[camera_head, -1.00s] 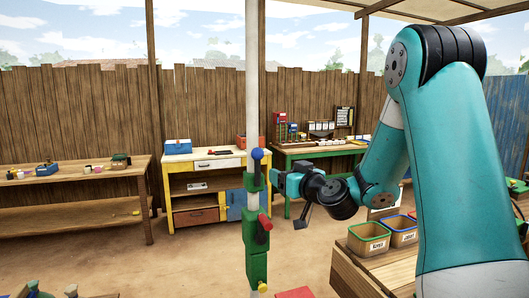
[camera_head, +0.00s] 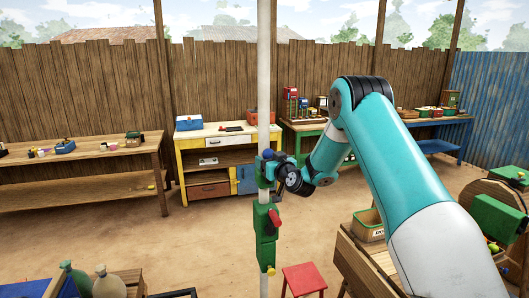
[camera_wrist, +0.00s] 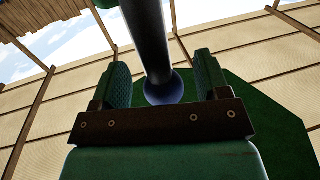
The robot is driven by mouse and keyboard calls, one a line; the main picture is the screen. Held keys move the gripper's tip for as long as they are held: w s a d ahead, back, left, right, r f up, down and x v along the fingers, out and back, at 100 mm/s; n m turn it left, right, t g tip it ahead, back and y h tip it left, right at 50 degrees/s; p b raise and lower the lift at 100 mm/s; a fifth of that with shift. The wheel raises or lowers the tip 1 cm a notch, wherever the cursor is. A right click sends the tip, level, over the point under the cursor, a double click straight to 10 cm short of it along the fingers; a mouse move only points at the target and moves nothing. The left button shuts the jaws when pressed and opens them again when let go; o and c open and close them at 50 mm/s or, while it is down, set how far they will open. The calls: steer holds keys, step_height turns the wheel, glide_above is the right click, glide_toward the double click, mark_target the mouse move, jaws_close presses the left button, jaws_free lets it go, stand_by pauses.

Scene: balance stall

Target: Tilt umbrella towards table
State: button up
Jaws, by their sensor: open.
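The umbrella's white pole (camera_head: 264,90) stands upright in the head view. It carries an upper green bracket with a blue-knobbed lever (camera_head: 268,153) and a lower green housing (camera_head: 265,236) with a red-knobbed handle (camera_head: 275,220) and a yellow knob (camera_head: 271,270). My gripper (camera_head: 270,165) is at the upper bracket, partly covering it. In the wrist view, my gripper (camera_wrist: 163,82) is open, its two fingers on either side of a dark lever with a blue ball knob (camera_wrist: 164,90). Contact cannot be told. Pale panels overhead are a canopy (camera_wrist: 265,60); whether it is the umbrella's is unclear.
A yellow workbench (camera_head: 190,160) stands behind the pole, a wooden table (camera_head: 85,163) at left, a green table (camera_head: 300,126) behind right. A red stool (camera_head: 304,278) stands close beside the pole's base. A wooden crate stand (camera_head: 365,262) is at right. Open floor lies between.

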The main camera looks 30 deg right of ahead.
steer(key=shift+w, duration=0.4)
steer(key=shift+c, duration=0.5)
